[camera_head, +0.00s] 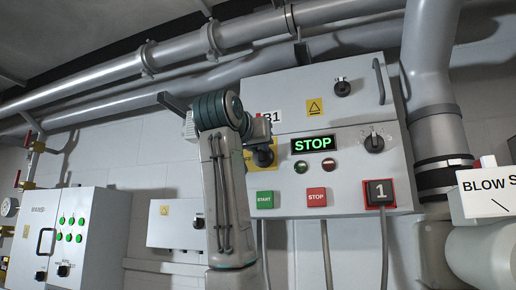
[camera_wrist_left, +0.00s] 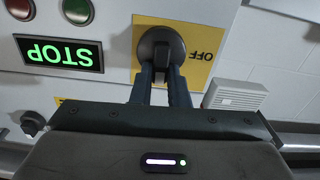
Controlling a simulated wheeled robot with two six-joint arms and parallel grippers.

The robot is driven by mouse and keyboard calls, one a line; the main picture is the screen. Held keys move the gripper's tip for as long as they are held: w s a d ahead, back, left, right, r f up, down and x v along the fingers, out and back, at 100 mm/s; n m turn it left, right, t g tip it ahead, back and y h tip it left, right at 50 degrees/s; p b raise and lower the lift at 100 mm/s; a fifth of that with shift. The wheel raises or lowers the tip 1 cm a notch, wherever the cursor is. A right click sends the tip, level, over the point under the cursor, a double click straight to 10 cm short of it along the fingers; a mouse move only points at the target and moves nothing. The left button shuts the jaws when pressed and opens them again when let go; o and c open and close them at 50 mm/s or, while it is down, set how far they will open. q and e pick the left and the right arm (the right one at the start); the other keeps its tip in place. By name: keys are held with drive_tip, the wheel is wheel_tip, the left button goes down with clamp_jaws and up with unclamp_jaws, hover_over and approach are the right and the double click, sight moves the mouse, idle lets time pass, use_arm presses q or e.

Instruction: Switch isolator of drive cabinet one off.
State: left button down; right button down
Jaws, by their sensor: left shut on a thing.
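The drive cabinet (camera_head: 340,165) marked 1 fills the middle right of the head view, with a lit green STOP display (camera_head: 313,144). Its isolator is a black rotary knob (camera_wrist_left: 161,50) on a yellow plate (camera_wrist_left: 203,60) lettered OFF, seen upside down in the left wrist view. In the head view the yellow plate (camera_head: 265,157) is partly hidden by my left arm. My left gripper (camera_wrist_left: 161,78) is shut on the knob's handle, which lies upright in the wrist view, with OFF to its right. My right gripper is not in view.
Below the display are two small lamps (camera_head: 315,165), a green START button (camera_head: 265,200) and a red STOP button (camera_head: 317,197). Another black knob (camera_head: 374,143) sits to the right. Pipes (camera_head: 433,60) run above and right. Another cabinet (camera_head: 75,240) stands at left.

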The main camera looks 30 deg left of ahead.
use_arm(q)
drive_tip(key=shift+s+a+f+n+b, duration=0.1)
drive_tip(key=shift+a+f+n+b, duration=0.05)
drive_tip(key=shift+n+b, duration=0.7)
drive_tip(key=n+b, duration=0.2)
drive_tip(key=n, duration=0.2)
drive_tip(key=f+n+b, duration=0.1)
drive_tip(key=n+b, duration=0.1)
drive_tip(key=n, duration=0.2)
drive_tip(key=a+n+b, duration=0.1)
drive_tip(key=n+b, duration=0.1)
drive_tip(key=n, duration=0.2)
drive_tip(key=shift+s+a+f+n, duration=0.1)
drive_tip(key=shift+f+n, duration=0.05)
drive_tip(key=shift+n, duration=0.1)
drive_tip(key=shift+f+n+b, duration=0.2)
drive_tip(key=shift+n+b, duration=0.55)
drive_tip(key=shift+n, duration=0.75)
